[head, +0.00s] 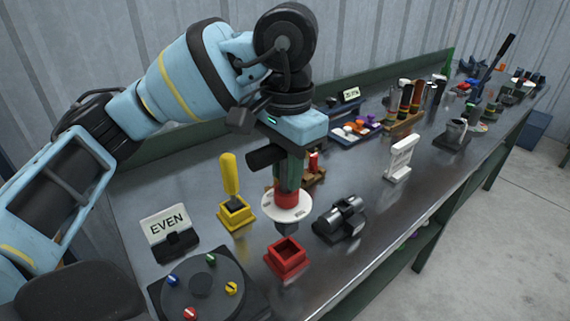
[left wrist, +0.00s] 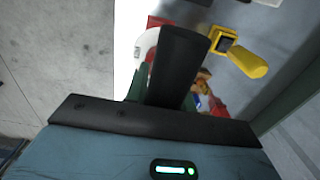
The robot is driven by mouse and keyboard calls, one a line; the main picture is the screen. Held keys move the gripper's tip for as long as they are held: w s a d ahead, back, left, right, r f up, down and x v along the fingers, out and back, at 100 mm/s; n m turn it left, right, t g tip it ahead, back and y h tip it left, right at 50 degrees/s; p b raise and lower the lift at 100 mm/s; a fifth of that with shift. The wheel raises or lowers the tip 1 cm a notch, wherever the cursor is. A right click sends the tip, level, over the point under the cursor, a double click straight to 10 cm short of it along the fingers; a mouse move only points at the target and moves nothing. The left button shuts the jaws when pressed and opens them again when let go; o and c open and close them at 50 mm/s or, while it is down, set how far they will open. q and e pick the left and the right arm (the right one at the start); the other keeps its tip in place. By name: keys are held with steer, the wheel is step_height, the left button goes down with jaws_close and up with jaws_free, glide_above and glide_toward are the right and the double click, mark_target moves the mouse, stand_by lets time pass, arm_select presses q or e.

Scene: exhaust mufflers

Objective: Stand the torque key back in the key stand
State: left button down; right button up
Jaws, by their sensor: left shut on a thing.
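My left gripper (head: 290,170) points down and is shut on the torque key (head: 287,205), which has a red collar, a white disc and a dark square tip. The key hangs upright, its tip just above the far edge of an open red square stand (head: 286,262) in the head view; the exact gap is hard to tell. The stand looks empty. The gripper's fingers hide the key's upper part. In the left wrist view a dark finger (left wrist: 178,65) covers most of the key, and part of the white disc (left wrist: 146,48) shows beside it. My right gripper is not in view.
A yellow-handled key (head: 230,175) stands in a yellow stand (head: 236,213) to the left. A dark metal part (head: 342,218) lies close on the right. A round dial (head: 203,288) and an EVEN sign (head: 168,230) are at front left. Trays and tools fill the far bench.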

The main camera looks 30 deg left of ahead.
mark_target(287, 210)
arm_select(q)
steer(key=shift+d, duration=0.1)
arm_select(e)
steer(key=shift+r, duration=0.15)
